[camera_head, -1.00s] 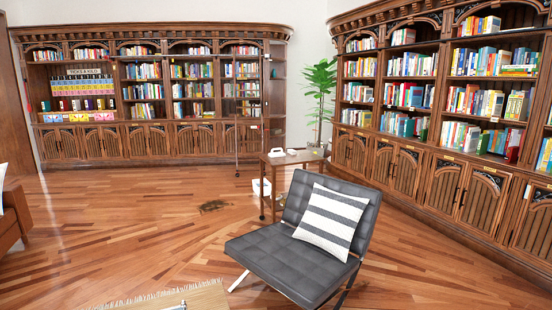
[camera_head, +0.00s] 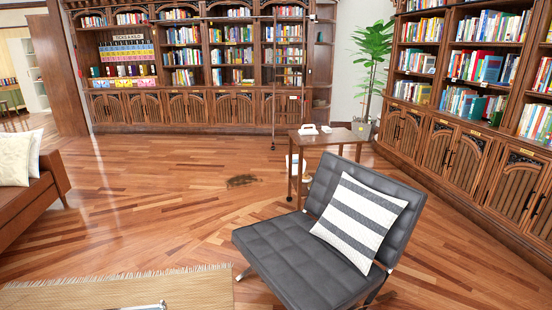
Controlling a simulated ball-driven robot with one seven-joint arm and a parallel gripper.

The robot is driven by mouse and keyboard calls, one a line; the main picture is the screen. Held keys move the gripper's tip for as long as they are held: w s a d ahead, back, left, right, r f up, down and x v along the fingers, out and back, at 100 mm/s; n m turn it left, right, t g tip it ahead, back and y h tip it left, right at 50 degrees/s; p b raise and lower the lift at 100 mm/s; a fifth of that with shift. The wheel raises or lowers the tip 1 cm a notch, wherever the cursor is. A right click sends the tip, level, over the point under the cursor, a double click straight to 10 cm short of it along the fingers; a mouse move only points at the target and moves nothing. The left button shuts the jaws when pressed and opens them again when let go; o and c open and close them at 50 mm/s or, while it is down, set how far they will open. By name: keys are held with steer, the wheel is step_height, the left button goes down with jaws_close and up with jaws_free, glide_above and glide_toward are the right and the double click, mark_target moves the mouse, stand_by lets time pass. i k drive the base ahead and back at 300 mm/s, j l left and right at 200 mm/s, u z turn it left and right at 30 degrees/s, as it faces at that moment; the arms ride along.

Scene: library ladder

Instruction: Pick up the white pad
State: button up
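A small wooden side table (camera_head: 334,138) on wheels stands in the middle distance, behind the dark chair. On its top lies a small white object (camera_head: 308,130) with a raised part, near the left end. A flat light item (camera_head: 340,133) lies to its right. A white thing (camera_head: 296,165) also shows on the table's lower level, partly hidden. I cannot tell which of these is the white pad. My gripper is not in view.
A dark tufted chair (camera_head: 290,254) with a striped cushion (camera_head: 358,220) stands before the table. A brown sofa (camera_head: 34,197) is at left, a straw rug (camera_head: 190,289) at the bottom. Bookshelves (camera_head: 190,108) line the back. Open floor (camera_head: 150,215) lies left of the table.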

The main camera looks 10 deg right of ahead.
mark_target(302, 132)
steer(key=i+l+z, duration=0.9)
steer(key=i+z, duration=0.4)
steer(key=i, duration=0.2)
steer(key=i+z, duration=0.15)
steer(key=i, duration=1.05)
steer(key=i+j+z, duration=0.15)
steer(key=i, duration=1)
steer(key=i+u, duration=0.25)
steer(key=i, duration=0.2)
steer(key=i+u, duration=0.3)
steer(key=i, duration=0.15)
steer(key=i+l+u, duration=0.1)
steer(key=i+u, duration=0.15)
steer(key=i, duration=0.2)
steer(key=i+l+u, duration=0.25)
steer(key=i, duration=0.2)
